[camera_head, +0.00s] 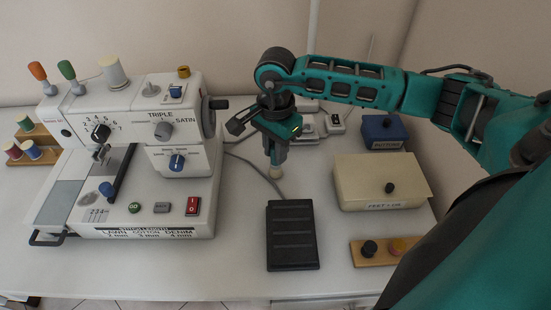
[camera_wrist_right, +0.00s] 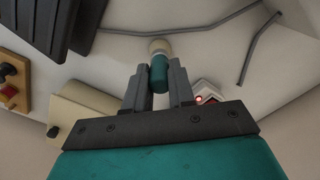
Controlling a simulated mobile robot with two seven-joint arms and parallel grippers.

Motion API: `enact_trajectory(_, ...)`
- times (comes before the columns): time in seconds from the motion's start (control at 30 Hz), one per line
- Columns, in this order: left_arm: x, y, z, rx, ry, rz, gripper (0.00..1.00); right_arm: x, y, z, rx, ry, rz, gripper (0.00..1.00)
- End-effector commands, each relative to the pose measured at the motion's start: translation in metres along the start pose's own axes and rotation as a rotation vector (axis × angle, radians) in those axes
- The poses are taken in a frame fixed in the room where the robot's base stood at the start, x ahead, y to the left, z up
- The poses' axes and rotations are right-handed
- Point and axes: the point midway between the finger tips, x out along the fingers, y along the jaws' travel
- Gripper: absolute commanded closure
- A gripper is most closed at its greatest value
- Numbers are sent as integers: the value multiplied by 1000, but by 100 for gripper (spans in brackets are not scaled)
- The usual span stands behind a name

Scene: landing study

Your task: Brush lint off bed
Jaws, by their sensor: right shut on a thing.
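My right gripper (camera_head: 278,150) points down over the table, right of the sewing machine (camera_head: 150,205). It is shut on a small brush, whose pale tip (camera_head: 276,174) shows below the fingers in the head view. In the right wrist view the brush's teal handle (camera_wrist_right: 158,78) sits between the two fingers, pale bristles pointing away. I cannot tell if the bristles touch the table. My left gripper is not in view.
A black foot pedal (camera_head: 292,240) lies just in front of the gripper. A cream lidded box (camera_head: 383,182), a blue box (camera_head: 384,131) and a wooden tray (camera_head: 372,254) stand to the right. A grey cable (camera_head: 262,175) runs nearby. Spools stand at far left.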

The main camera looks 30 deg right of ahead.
Motion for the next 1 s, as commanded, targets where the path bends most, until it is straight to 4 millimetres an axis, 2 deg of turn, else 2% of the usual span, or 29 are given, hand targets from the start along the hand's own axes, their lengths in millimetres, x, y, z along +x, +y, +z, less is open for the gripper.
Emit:
enact_trajectory(0.8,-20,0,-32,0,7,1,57,-52,0,0,1,0,-2,100)
enact_trajectory(1.0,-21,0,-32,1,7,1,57,-55,0,0,1,0,-1,100)
